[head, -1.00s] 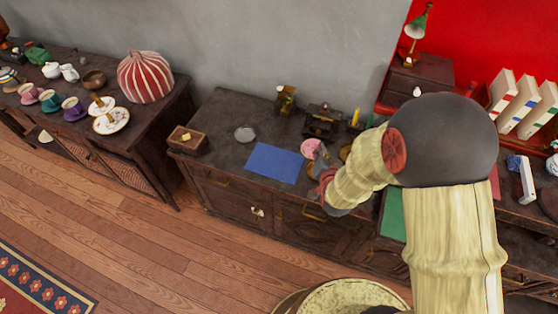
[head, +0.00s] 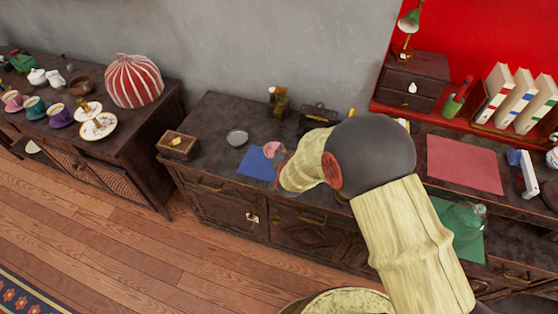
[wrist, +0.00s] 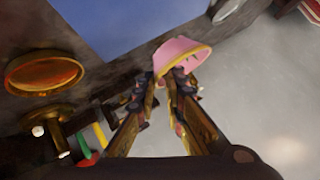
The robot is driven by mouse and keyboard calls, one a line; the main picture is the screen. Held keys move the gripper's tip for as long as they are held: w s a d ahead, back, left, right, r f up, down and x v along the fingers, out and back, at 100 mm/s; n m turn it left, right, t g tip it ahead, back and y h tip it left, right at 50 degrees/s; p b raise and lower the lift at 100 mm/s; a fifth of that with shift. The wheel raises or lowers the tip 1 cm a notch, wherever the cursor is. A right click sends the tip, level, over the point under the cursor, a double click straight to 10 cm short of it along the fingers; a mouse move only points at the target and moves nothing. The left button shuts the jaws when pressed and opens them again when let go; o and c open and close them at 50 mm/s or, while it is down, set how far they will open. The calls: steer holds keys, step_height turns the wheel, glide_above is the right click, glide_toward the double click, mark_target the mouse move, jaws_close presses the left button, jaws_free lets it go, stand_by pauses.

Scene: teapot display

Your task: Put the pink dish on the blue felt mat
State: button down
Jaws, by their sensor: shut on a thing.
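The pink dish (head: 272,148) is in my gripper (head: 280,159), above the dark cabinet top by the blue felt mat's right part. In the wrist view, the pink dish (wrist: 180,53) is tilted with a yellowish rim, and my gripper (wrist: 168,78) is shut on its edge. The blue felt mat (head: 253,164) lies flat on the cabinet, its right part hidden by my arm. In the wrist view the blue felt mat (wrist: 120,22) fills the upper middle, beyond the dish. Whether the dish touches anything below cannot be told.
A grey round dish (head: 237,137) lies behind the mat, and a wooden box (head: 178,145) stands at the left end. Small dark objects (head: 278,101) stand along the back. An orange-brown round dish (wrist: 40,72) is left in the wrist view. The mat's visible part is bare.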

steer(key=w+f, duration=0.1)
steer(key=w+a+f+b, duration=0.1)
steer(key=f, duration=0.1)
steer(key=shift+w+a+f, duration=0.2)
steer(key=shift+w, duration=0.1)
steer(key=shift+f+b, duration=0.9)
steer(key=shift+f, duration=0.55)
steer(key=shift+f, duration=0.2)
steer(key=c, duration=2.1)
jaws_free()
steer(key=shift+c, duration=0.2)
steer(key=shift+r, duration=0.15)
